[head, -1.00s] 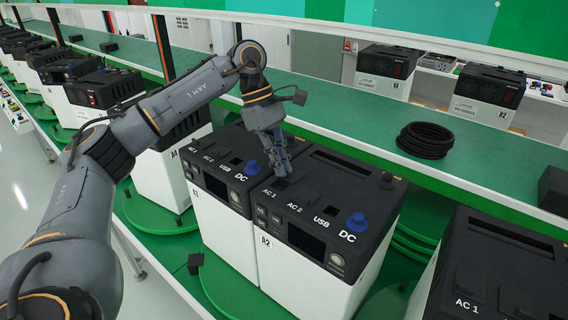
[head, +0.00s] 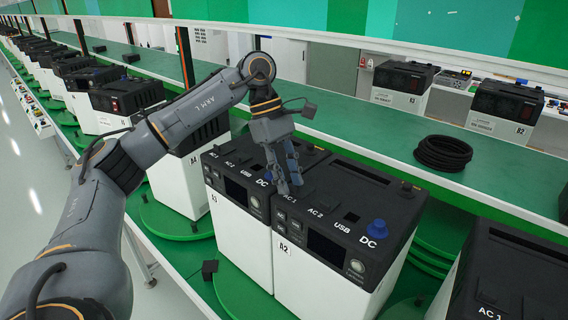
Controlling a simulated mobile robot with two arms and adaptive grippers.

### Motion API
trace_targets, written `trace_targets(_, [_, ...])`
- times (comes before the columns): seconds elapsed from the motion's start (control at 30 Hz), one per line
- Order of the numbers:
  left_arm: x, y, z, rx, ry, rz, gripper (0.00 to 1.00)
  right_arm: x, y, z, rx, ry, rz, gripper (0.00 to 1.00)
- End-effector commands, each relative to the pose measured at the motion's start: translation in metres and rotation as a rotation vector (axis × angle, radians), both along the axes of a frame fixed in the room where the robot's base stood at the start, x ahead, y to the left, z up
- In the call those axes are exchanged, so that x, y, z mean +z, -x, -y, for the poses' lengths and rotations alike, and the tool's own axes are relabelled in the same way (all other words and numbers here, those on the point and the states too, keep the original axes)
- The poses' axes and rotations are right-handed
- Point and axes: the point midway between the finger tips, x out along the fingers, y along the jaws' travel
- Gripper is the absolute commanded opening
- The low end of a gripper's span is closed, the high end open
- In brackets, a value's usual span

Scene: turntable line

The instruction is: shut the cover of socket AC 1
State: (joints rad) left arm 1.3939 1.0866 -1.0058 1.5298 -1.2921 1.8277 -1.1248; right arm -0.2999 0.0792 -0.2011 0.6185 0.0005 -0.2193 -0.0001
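The power unit marked A2 (head: 322,278) has a black top with labels AC 1, AC 2, USB and DC. The AC 1 label (head: 290,200) is at the left end of this row. My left gripper (head: 290,190) points down onto the top just behind that label. Its two fingers are apart, with a narrow gap and nothing seen between them. The fingers hide the AC 1 socket and its cover, so I cannot tell how the cover stands or whether they touch it. A blue cap (head: 377,228) stands at DC. My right gripper is out of view.
A similar unit (head: 240,225) stands close on the left, and another black-topped unit (head: 510,270) is at the lower right. A coiled black cable (head: 443,153) lies on the green shelf behind. A small black block (head: 209,269) is at the front.

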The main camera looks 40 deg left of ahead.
Motion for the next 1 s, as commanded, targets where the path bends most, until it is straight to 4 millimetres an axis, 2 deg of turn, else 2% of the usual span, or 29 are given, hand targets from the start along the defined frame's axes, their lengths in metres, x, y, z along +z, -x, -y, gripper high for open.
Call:
trace_targets(0.17, [0.024,-0.002,-0.009,0.002,0.002,0.005,0.30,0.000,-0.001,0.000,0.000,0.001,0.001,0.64])
trace_targets(0.3, [0.056,-0.002,-0.022,0.001,0.003,0.006,0.30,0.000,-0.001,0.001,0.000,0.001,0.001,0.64])
trace_targets(0.5, [0.085,-0.002,-0.035,0.003,0.000,0.004,0.30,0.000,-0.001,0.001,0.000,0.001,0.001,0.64])
trace_targets(0.73, [0.102,-0.003,-0.041,-0.001,-0.001,0.000,0.30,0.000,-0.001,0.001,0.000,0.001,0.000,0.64])
trace_targets(1.0, [0.108,-0.003,-0.045,-0.001,0.000,-0.001,0.30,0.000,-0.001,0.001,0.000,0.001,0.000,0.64])
